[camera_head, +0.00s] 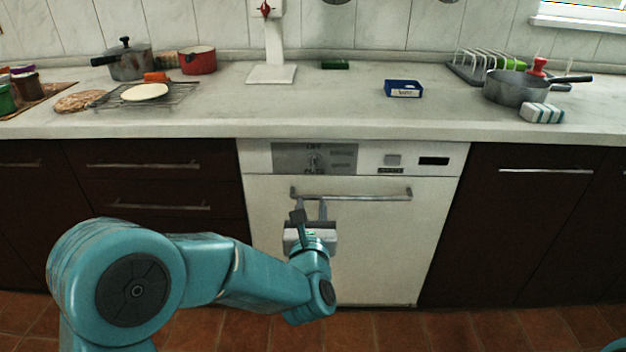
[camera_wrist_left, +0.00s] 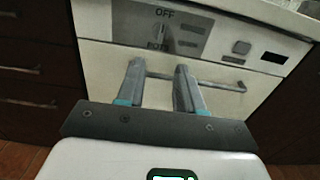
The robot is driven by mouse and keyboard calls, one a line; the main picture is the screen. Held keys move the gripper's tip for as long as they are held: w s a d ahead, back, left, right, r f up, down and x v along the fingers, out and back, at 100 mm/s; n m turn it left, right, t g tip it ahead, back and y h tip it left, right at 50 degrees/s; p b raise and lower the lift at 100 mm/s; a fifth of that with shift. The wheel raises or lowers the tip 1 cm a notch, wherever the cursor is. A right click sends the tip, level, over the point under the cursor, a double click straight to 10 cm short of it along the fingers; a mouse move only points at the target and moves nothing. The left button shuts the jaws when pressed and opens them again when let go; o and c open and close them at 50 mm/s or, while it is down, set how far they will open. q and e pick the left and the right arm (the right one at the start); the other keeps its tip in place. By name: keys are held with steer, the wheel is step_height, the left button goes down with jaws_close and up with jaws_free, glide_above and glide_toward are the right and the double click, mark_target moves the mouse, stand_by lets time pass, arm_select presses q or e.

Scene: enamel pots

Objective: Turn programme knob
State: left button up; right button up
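The programme knob (camera_head: 314,160) sits on a grey panel (camera_head: 288,158) at the upper left of the white dishwasher front. The word OFF is above it and more lettering below. The knob also shows in the left wrist view (camera_wrist_left: 161,33), pointing roughly up and down. My left gripper (camera_head: 311,203) is in front of the dishwasher door, below the knob and near the left part of the bar handle (camera_head: 352,195). Its two fingers (camera_wrist_left: 156,68) are apart with nothing held between them. I cannot tell whether they touch the handle. My right gripper is not in view.
A button (camera_head: 392,160) and a dark display (camera_head: 433,161) are right of the knob panel. The marble counter (camera_head: 340,112) overhangs above, carrying pots, a blue box (camera_head: 403,89) and a dish rack. Dark drawers (camera_head: 150,170) flank the dishwasher on the left.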

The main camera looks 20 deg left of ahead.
mark_target(315, 166)
arm_select(q)
steer(key=x, duration=1.5)
steer(key=shift+w+f, duration=0.25)
steer(key=shift+w, duration=0.1)
steer(key=shift+d, duration=0.1)
jaws_close()
